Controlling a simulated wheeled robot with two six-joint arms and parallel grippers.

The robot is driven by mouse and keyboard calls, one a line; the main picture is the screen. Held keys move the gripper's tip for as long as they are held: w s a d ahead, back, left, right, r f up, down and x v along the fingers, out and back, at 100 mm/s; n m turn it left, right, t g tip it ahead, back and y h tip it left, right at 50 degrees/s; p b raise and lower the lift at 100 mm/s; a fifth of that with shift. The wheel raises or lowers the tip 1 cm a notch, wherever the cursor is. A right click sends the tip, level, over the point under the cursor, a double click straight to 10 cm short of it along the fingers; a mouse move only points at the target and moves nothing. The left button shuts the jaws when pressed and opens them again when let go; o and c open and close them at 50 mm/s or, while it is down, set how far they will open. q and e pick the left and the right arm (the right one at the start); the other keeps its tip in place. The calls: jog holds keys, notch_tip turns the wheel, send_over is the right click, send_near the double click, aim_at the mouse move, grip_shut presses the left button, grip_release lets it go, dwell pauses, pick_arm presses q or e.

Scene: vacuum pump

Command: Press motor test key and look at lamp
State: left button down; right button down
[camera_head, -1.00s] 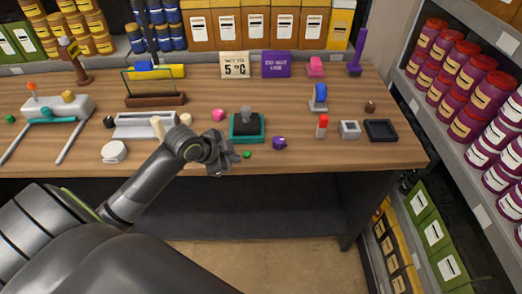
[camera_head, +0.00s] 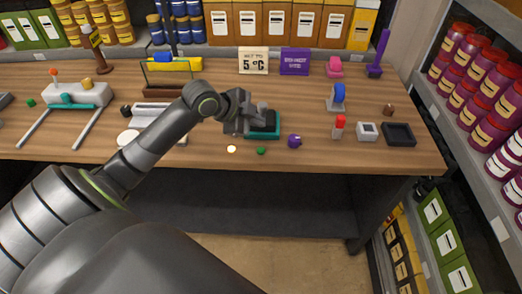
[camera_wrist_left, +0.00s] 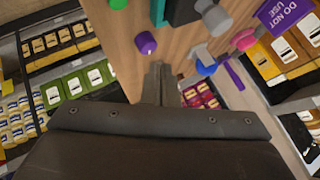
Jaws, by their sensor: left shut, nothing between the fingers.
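My left gripper (camera_head: 241,120) is shut and empty, low over the worktop at the left side of a teal-based device (camera_head: 263,134) with a dark top. The gripper partly hides this device; whether they touch cannot be told. In the left wrist view my shut fingers (camera_wrist_left: 160,76) point toward the tabletop, near a purple knob (camera_wrist_left: 145,43). A small bright whitish disc with an orange rim (camera_head: 231,149), possibly the lamp, lies in front of the gripper, beside a small green button-like piece (camera_head: 261,151). No piece is readable as the motor test key. My right gripper is not in view.
The purple knob (camera_head: 294,141), a red-topped piece (camera_head: 339,127), a white square piece (camera_head: 368,131) and a dark tray (camera_head: 399,134) stand to the right. Signs (camera_head: 253,60) stand behind. The table's front edge (camera_head: 330,170) is bare.

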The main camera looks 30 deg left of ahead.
aim_at(257, 151)
pick_arm(q)
notch_tip(257, 151, down, 8)
jog(key=b, duration=0.6)
jog(key=shift+r, duration=0.25)
jog(key=shift+f, duration=0.35)
dwell(1.2)
jog(key=shift+f+b, duration=0.35)
jog(key=shift+f, duration=0.05)
jog(key=shift+f, duration=0.4)
dwell(0.4)
dwell(0.4)
jog(key=shift+r+p, duration=0.65)
jog(key=shift+r, duration=0.15)
jog(key=shift+r, duration=0.15)
